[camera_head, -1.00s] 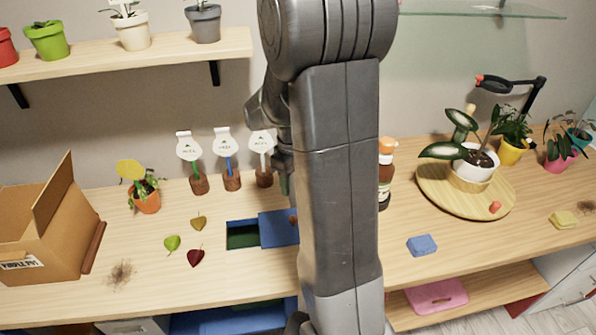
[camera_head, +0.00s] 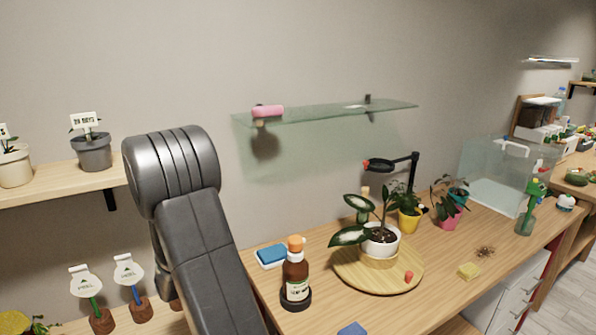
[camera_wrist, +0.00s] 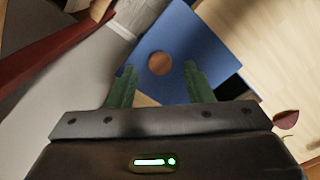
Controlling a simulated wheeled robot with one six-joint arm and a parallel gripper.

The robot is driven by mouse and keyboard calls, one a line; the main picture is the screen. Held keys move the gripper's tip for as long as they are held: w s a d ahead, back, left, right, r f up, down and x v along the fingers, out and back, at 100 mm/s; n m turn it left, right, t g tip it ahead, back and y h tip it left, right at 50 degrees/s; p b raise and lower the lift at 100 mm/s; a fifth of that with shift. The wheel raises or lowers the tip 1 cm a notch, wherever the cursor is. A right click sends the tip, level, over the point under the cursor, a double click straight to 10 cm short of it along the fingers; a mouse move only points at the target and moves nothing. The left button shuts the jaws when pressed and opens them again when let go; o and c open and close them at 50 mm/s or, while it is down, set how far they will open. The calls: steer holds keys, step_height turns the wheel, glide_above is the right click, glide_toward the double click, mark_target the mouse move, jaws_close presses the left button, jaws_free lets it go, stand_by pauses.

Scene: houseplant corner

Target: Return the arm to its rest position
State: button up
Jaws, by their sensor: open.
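My gripper (camera_wrist: 157,84) shows in the wrist view with its two green fingers apart and nothing between them. Beyond the fingers lies a blue panel (camera_wrist: 192,55) with a round brown spot or knob (camera_wrist: 160,63), apart from the fingertips as far as I can tell. A dark opening shows beside the panel. In the head view my grey arm rises at the lower left; the gripper is out of that picture.
A brown bottle (camera_head: 296,278) stands on the bench right of my arm. A potted plant (camera_head: 380,243) sits on a round wooden board (camera_head: 349,278). A glass shelf (camera_head: 330,112) holds a pink item (camera_head: 267,111). Sign stakes (camera_head: 130,278) stand left. A dark red leaf (camera_wrist: 286,119) lies near the gripper.

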steer(key=shift+f, duration=1.05)
step_height(320, 180, up, 14)
step_height(320, 180, down, 14)
steer(key=shift+s+a+f, duration=0.1)
steer(key=shift+s+a, duration=0.05)
steer(key=s+a+p, duration=0.4)
steer(key=s+a, duration=0.1)
steer(key=a, duration=0.5)
step_height(320, 180, up, 14)
steer(key=b, duration=0.1)
steer(key=shift+d+b, duration=0.3)
steer(key=shift+b, duration=0.1)
